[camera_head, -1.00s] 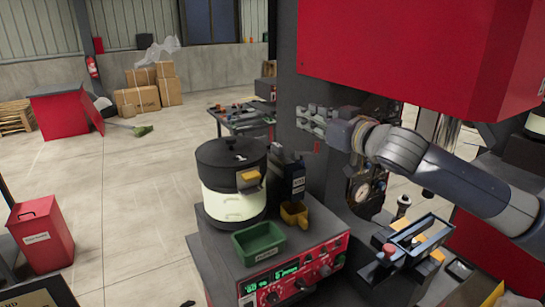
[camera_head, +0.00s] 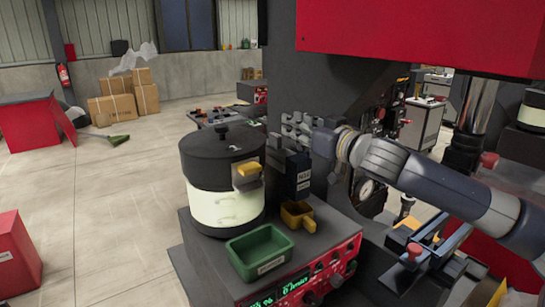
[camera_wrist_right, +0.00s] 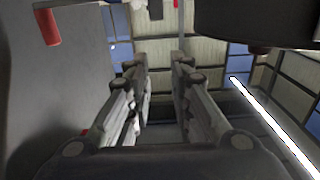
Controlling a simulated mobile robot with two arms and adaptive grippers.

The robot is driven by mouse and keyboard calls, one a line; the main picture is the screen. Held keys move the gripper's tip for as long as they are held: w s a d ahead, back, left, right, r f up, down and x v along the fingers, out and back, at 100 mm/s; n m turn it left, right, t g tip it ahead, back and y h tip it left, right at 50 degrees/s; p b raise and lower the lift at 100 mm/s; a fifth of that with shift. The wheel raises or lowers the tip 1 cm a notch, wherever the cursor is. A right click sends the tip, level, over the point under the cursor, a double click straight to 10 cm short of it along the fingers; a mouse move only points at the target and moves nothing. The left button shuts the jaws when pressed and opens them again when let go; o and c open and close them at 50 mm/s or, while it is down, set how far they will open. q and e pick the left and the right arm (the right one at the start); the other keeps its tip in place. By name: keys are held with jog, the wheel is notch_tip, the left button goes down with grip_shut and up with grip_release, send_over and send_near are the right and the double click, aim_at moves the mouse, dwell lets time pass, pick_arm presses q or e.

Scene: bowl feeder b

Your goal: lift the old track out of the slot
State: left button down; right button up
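The bowl feeder (camera_head: 226,207) has a black lid and a white band, with a yellow piece (camera_head: 247,169) at its side. Just right of it, a dark grey straight piece (camera_head: 277,157) leads to a dark upright block (camera_head: 298,183) with a small label. I cannot tell for sure whether this piece is the old track, and the slot is not clearly visible. My right gripper (camera_head: 290,128) is just above and behind the piece and the block, apart from them as far as I can see. In the right wrist view its fingers (camera_wrist_right: 160,95) are apart with nothing between them. My left gripper is not in view.
A grey column and a red housing (camera_head: 400,27) stand close behind my right arm.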

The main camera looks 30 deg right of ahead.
aim_at(280, 137)
jog(key=f, duration=0.1)
jog(key=f+b, duration=0.1)
jog(key=f, duration=0.3)
jog(key=shift+s+d+f, duration=0.1)
jog(key=shift+s, duration=0.25)
jog(key=shift+w, duration=0.4)
jog(key=shift+w+p, duration=0.4)
jog(key=shift+w, duration=0.25)
jog(key=w+p, duration=0.1)
jog(key=w, duration=0.1)
jog(key=w+a+p, duration=0.1)
jog(key=w, duration=0.1)
jog(key=shift+w, duration=0.4)
jog(key=shift+w+a+p, duration=0.1)
jog(key=shift+w+p, duration=0.25)
jog(key=shift+w, duration=0.15)
jog(key=shift+s, duration=0.1)
grip_shut()
